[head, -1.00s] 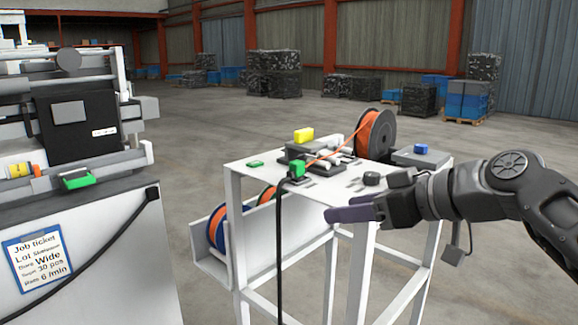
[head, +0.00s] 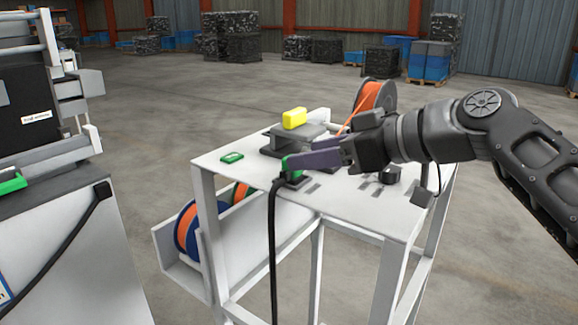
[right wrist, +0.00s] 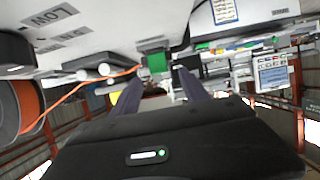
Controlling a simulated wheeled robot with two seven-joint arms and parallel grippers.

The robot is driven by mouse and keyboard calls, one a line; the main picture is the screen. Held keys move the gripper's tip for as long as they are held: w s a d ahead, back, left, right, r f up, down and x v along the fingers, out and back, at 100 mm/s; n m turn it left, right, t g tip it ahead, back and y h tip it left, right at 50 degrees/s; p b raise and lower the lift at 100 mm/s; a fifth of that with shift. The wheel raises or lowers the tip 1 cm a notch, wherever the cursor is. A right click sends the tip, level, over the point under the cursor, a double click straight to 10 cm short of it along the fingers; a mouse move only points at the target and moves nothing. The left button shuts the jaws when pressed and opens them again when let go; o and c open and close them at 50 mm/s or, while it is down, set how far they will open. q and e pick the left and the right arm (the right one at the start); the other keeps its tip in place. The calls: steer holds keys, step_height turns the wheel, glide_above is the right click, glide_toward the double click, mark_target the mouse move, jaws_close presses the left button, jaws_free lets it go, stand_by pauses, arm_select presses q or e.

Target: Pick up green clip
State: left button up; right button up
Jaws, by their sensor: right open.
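A small green block (head: 287,164), which looks like the green clip, stands on a dark base at the near edge of the white table (head: 345,205). A black cable hangs below it. My right gripper (head: 292,160) is open, its purple-grey fingers reaching left across the table and partly covering the block in the head view. In the right wrist view the green block (right wrist: 157,62) lies just beyond and between the fingertips (right wrist: 158,78); contact cannot be told. A flat green piece (head: 232,157) lies apart on the table's left corner. My left gripper is not in view.
A yellow block (head: 294,118) sits on a grey fixture (head: 290,138) behind the fingers. An orange reel (head: 374,96) stands at the back, its orange strand running forward. A dark knob (head: 391,174) is under my right arm. A machine cabinet (head: 70,250) stands left, across a floor gap.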

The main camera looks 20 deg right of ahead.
mark_target(279, 177)
steer(key=shift+x, duration=1.35)
steer(key=shift+w+a+f+p, duration=0.1)
steer(key=shift+w+p, duration=0.1)
steer(key=shift+p, duration=0.15)
steer(key=p+x, duration=0.1)
steer(key=x, duration=0.3)
steer(key=shift+w+a+f, duration=0.15)
steer(key=shift+w+f, duration=0.05)
steer(key=shift+w, duration=0.1)
jaws_close()
